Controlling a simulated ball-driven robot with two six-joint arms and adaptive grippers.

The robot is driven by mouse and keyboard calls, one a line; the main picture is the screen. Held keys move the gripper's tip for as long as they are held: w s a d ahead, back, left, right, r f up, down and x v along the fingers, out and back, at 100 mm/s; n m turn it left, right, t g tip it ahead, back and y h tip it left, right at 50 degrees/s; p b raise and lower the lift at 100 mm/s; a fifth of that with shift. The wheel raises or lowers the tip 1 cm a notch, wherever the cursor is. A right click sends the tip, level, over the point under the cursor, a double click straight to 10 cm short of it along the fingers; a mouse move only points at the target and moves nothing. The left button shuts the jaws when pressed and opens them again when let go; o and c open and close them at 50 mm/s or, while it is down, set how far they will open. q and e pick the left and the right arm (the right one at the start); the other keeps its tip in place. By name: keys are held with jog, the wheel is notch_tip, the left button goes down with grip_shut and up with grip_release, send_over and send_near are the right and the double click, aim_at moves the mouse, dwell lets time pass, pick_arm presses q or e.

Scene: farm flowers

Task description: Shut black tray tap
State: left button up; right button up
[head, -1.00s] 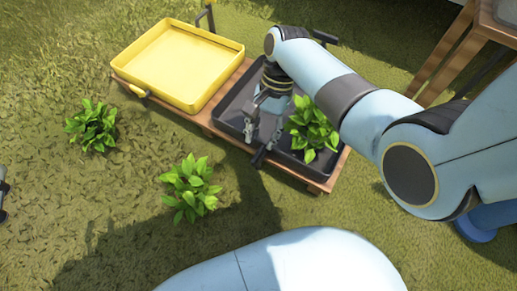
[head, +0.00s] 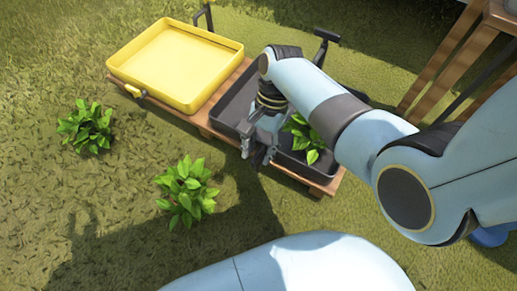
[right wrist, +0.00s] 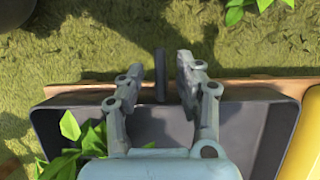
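The black tray (head: 232,104) sits on the right part of a wooden stand, with a leafy plant (head: 298,128) in it. My right gripper (head: 255,145) is over the tray's front edge, its arm covering much of the tray. In the right wrist view, the black tray tap (right wrist: 160,75) shows as a dark upright bar beyond the tray's rim. It lies between the two fingers of the right gripper (right wrist: 164,80), which are open with a gap on each side. The tap's lower part is hard to make out in the head view. My left gripper is not in view.
A yellow tray (head: 225,43) with its own yellow tap (head: 134,90) sits to the left on the wooden stand (head: 197,116). Two leafy plants (head: 186,190) (head: 86,127) stand on the grass in front. A wooden table (head: 440,70) is at the upper right.

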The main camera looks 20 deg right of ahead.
grip_shut()
dwell(0.3)
